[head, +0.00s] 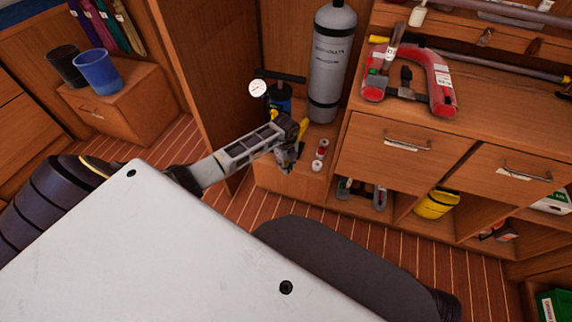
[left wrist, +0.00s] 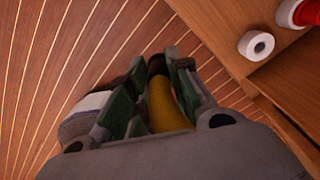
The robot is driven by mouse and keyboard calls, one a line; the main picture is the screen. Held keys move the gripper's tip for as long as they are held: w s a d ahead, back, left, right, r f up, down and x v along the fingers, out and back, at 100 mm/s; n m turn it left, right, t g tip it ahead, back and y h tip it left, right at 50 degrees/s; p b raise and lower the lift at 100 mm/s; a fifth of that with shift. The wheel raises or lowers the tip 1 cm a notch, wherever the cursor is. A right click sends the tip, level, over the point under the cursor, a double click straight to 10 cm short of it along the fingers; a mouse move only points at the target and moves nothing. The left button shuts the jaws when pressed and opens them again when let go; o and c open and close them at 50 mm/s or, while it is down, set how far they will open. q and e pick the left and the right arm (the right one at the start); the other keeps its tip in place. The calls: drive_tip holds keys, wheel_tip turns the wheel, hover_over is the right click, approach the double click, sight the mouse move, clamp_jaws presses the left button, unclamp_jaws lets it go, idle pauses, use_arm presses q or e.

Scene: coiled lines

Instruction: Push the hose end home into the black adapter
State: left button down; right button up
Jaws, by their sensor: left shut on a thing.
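My left gripper (head: 287,158) reaches in beside the low wooden locker, just below a blue pump (head: 279,104) with a black handle and a round white gauge. In the left wrist view the gripper's green-lined fingers (left wrist: 155,85) are closed around a yellow hose (left wrist: 164,105). A dark piece (left wrist: 157,66) shows at the hose's far end between the fingertips; I cannot tell whether it is the hose's own end or the black adapter. The yellow hose also shows beside the gripper in the head view (head: 303,129). My right gripper is not in view.
A grey cylinder (head: 333,62) stands behind the gripper. A red clamp (head: 441,88) lies on the counter. Blue and black cups stand at left. Striped floor (head: 225,207) below is clear.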

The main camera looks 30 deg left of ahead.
use_arm(q)
drive_tip(key=shift+s+r, duration=0.1)
drive_tip(key=shift+s, duration=0.25)
drive_tip(key=shift+m, duration=0.3)
drive_tip(key=shift+w, duration=0.15)
drive_tip(key=shift+m, duration=0.6)
